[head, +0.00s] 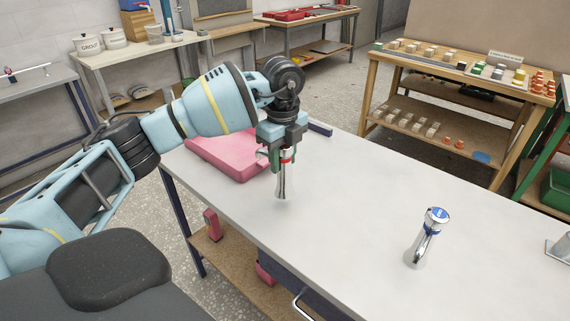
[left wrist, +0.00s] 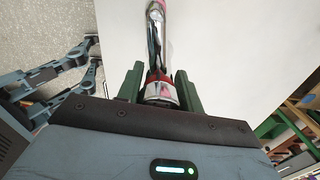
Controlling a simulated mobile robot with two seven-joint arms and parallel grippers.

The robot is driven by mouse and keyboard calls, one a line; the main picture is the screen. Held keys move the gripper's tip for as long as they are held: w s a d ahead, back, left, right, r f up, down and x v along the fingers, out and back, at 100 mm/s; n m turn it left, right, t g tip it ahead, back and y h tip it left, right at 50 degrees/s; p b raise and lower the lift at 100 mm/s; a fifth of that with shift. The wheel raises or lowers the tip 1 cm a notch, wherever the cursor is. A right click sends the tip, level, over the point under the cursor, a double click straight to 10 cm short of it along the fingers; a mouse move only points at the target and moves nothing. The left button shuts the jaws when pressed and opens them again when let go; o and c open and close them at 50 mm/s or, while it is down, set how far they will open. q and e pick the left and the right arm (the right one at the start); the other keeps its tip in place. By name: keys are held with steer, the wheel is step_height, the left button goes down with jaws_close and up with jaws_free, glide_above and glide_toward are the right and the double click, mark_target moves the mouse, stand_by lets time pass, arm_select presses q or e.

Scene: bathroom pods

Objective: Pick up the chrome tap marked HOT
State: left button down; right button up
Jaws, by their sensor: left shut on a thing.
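A chrome tap with a red band (head: 283,180) is upright over the white table in the head view. My left gripper (head: 280,158) is above it and shut on its top, near the red band. I cannot tell whether its base touches the table. The left wrist view shows the red-banded tap (left wrist: 157,60) between the green fingers of the left gripper (left wrist: 158,88). A second chrome tap, with a blue band (head: 426,238), stands to the right on the table, apart from the gripper. No HOT lettering is readable. My right gripper is not in view.
The white table (head: 350,220) has clear room between the two taps. A pink slab (head: 222,152) lies behind and left of the left gripper. A small grey item (head: 560,248) is at the right edge. A wooden shelf (head: 455,105) with small blocks stands behind.

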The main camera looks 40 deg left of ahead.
arm_select(q)
steer(key=s+r, duration=0.1)
steer(key=s, duration=1.4)
steer(key=shift+d+r, duration=0.2)
steer(key=shift+d, duration=0.15)
